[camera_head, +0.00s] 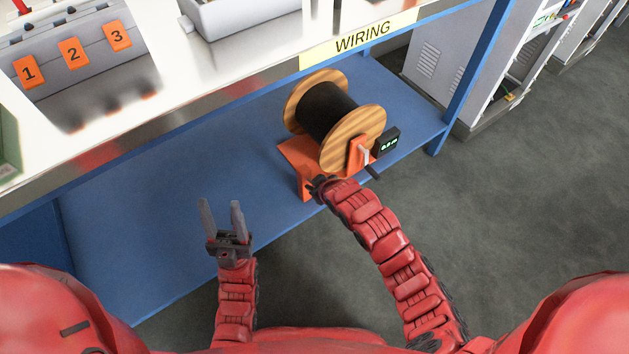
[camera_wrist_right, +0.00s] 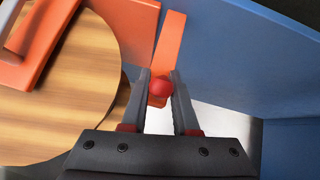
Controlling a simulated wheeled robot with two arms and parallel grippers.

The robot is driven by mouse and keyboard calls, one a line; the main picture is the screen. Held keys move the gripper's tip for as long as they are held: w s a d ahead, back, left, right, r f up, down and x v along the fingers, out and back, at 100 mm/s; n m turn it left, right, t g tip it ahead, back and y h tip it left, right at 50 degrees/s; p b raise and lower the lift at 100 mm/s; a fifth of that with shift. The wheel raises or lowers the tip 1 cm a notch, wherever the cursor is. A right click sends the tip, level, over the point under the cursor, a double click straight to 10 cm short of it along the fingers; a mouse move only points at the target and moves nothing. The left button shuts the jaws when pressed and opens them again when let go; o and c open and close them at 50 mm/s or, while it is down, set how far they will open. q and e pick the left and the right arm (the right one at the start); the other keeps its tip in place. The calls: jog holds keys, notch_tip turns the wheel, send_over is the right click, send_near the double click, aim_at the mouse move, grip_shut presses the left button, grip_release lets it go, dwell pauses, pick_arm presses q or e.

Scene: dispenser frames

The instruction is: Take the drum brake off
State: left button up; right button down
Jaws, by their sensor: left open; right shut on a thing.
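The cable drum (camera_head: 326,108), with wooden flanges and a black winding, sits on an orange stand (camera_head: 304,165) on the blue lower shelf. In the right wrist view, an orange lever (camera_wrist_right: 170,45) with a red ball knob (camera_wrist_right: 160,87) stands beside the wooden flange (camera_wrist_right: 85,85). It appears to be the drum brake. My right gripper (camera_wrist_right: 160,92) is shut on the red knob. In the head view the right gripper (camera_head: 320,186) is at the stand's front and hides the knob. My left gripper (camera_head: 222,215) is open and empty, above the shelf's front edge.
A small display (camera_head: 388,143) is beside the drum. The worktop above has a WIRING label (camera_head: 362,37), numbered holders (camera_head: 73,53) and a white tray (camera_head: 240,18). The blue shelf (camera_head: 150,215) is bare left of the drum. Grey cabinets (camera_head: 445,65) stand behind right.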

jog(key=shift+r+g, duration=0.1)
jog(key=shift+g, duration=0.3)
jog(key=c, duration=0.8)
grip_release()
jog(key=shift+r+h, duration=0.1)
jog(key=shift+h, duration=0.2)
jog(key=p+v, duration=0.5)
jog(key=v, duration=1.2)
jog(key=shift+s+d+p, duration=0.15)
jog(key=shift+s+p, duration=0.05)
jog(key=shift+p, duration=0.1)
